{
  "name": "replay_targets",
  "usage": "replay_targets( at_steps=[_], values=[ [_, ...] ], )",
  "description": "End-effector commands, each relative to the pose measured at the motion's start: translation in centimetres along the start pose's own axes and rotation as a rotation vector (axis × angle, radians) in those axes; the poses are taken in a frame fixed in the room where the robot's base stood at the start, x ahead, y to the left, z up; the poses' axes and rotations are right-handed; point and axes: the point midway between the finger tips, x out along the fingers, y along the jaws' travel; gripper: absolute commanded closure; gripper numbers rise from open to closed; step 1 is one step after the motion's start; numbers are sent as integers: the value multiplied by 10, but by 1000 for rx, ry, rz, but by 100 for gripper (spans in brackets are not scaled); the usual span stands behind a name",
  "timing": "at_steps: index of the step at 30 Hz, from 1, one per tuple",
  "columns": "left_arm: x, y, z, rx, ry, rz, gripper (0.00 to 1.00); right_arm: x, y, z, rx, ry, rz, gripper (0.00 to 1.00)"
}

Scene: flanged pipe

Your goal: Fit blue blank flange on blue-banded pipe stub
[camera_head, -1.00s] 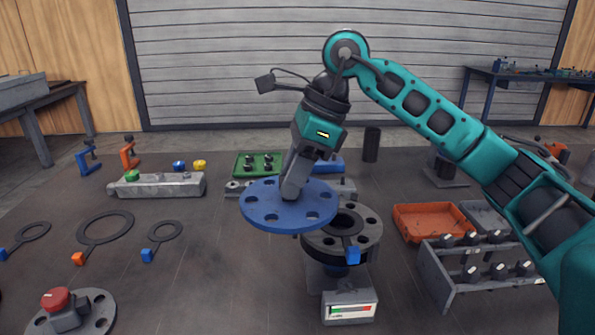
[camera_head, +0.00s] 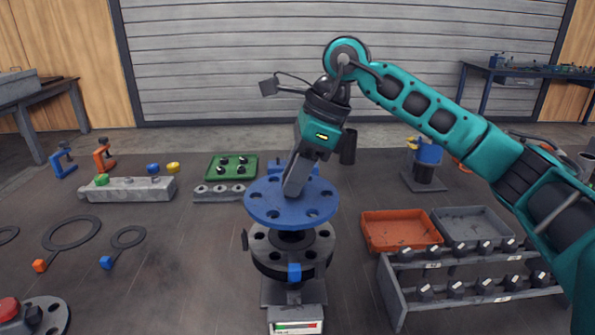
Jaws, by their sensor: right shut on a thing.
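The blue blank flange (camera_head: 266,207) is a flat disc with bolt holes. My right gripper (camera_head: 294,188) is shut on it from above and holds it roughly level. The disc hangs above the grey bolt-holed flange (camera_head: 318,247) on top of the pipe stub. A gap with a dark centre shows between the two. A blue tab (camera_head: 294,273) sticks out at the front of the stub's flange. The disc hides the back of the stub's flange, so I cannot tell how exactly their holes line up. My left gripper is not in view.
An orange tray (camera_head: 393,248) and a grey tray (camera_head: 466,244) lie to the right, behind a rack (camera_head: 395,292) of dark pieces. Ring gaskets (camera_head: 71,233) lie at left. A green tray (camera_head: 231,181) is behind. A display box (camera_head: 295,327) stands in front of the stub.

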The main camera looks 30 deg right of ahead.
Motion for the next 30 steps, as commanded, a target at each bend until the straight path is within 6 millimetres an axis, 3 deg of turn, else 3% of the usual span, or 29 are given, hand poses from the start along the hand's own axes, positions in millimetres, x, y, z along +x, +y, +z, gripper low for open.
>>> replay_targets(
  at_steps=[18,30],
  values=[
    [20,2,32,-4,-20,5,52,41,0,-17,-1,-2,-3,100],
    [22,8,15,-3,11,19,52,45,0,-18,-1,-3,-3,100]
  ],
)
